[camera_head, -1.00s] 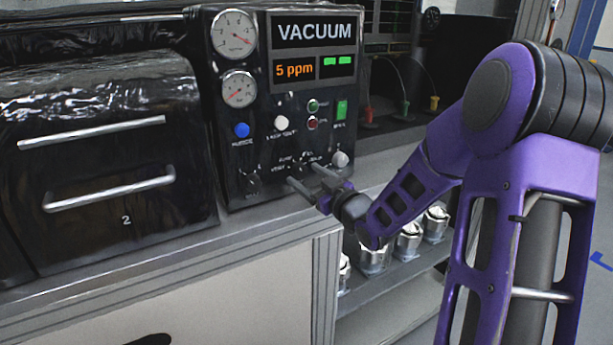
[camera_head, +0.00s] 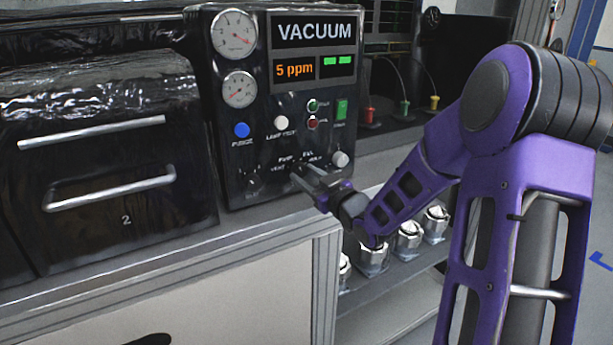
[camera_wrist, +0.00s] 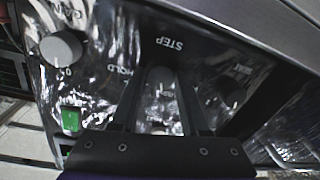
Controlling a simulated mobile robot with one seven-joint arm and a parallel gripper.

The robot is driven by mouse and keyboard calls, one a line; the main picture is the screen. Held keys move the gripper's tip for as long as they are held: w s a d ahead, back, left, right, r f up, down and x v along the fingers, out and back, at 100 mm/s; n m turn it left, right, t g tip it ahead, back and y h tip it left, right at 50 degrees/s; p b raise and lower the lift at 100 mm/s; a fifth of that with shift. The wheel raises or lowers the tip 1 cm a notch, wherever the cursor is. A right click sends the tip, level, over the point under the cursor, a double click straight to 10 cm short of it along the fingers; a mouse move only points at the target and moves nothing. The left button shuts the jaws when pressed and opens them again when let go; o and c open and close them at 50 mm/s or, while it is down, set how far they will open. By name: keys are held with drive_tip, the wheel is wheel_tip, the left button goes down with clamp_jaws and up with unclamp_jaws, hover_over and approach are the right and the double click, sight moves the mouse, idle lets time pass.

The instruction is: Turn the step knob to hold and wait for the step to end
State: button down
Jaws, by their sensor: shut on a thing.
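The step knob (camera_wrist: 160,88) sits between my fingers in the wrist view, below the STEP label (camera_wrist: 170,43). The HOLD label (camera_wrist: 122,72) is to its left. My gripper (camera_wrist: 160,108) is shut on the knob, with one finger on each side. I cannot tell clearly which way the knob's mark points. In the head view my gripper (camera_head: 303,176) is at the lower part of the black control panel (camera_head: 240,130), and its fingers hide the knob. The display (camera_head: 314,52) reads VACUUM and 5 ppm, with two green bars.
A grey knob (camera_head: 340,159) is close to the right of my gripper. Blue (camera_head: 241,130) and white (camera_head: 281,122) buttons and a green switch (camera_head: 341,109) are above. A handled black chamber (camera_head: 110,150) stands left. Metal parts (camera_head: 410,237) sit on a shelf below.

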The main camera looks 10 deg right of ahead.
drive_tip(key=m+p, duration=0.1)
drive_tip(key=m, duration=0.4)
drive_tip(key=m+p, duration=0.1)
drive_tip(key=m, duration=0.3)
drive_tip(key=shift+m+t, duration=0.3)
drive_tip(key=shift+t, duration=0.1)
drive_tip(key=m+p, duration=0.1)
drive_tip(key=m, duration=0.3)
drive_tip(key=shift+a+m+h+p, duration=0.1)
drive_tip(key=shift+m+h+p, duration=0.2)
drive_tip(key=shift+m+p, duration=0.1)
drive_tip(key=shift+f+m, duration=0.1)
drive_tip(key=shift+m, duration=2)
drive_tip(key=shift+p, duration=0.3)
drive_tip(key=shift+c, duration=2)
unclamp_jaws()
drive_tip(key=shift+s, duration=0.15)
